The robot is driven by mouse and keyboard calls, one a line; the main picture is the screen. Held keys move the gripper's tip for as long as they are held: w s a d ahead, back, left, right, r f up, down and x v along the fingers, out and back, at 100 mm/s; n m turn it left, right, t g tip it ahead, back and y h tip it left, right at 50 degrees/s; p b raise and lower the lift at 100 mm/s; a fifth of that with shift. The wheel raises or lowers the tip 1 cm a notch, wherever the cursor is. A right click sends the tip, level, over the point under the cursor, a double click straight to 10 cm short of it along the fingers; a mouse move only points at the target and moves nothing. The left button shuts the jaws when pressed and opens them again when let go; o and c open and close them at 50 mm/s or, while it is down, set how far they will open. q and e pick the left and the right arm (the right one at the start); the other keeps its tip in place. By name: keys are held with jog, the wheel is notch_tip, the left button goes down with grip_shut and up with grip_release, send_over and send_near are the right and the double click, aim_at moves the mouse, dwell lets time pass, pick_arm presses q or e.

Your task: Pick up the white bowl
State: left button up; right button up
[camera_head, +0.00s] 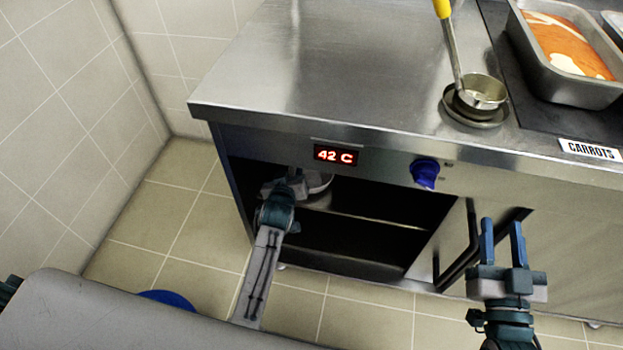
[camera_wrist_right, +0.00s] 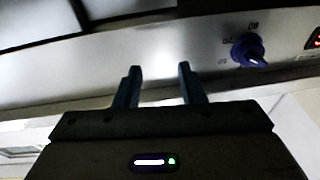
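The white bowl (camera_head: 319,183) is partly visible inside the open cabinet under the steel counter, just right of my left gripper. My left gripper (camera_head: 296,177) reaches into the cabinet opening at the bowl's left side. Its fingers are mostly hidden, so I cannot tell whether they are open or touching the bowl. My right gripper (camera_head: 502,242) is open and empty in front of the cabinet's right side. It also shows open in the right wrist view (camera_wrist_right: 158,80).
The steel counter (camera_head: 300,70) overhangs the cabinet. A display reading 42 C (camera_head: 336,155) and a blue knob (camera_head: 425,174) sit above the opening. Black handles (camera_head: 465,262) stick out at right. A ladle (camera_head: 481,94) and a food pan (camera_head: 565,85) are on top.

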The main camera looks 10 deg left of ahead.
pick_arm(q)
jog(key=shift+w+f, duration=0.15)
jog(key=shift+w, duration=0.2)
pick_arm(e)
jog(key=shift+s+r+t, duration=0.1)
jog(key=shift+r+t, duration=1)
jog(key=shift+r, duration=0.6)
pick_arm(q)
grip_shut()
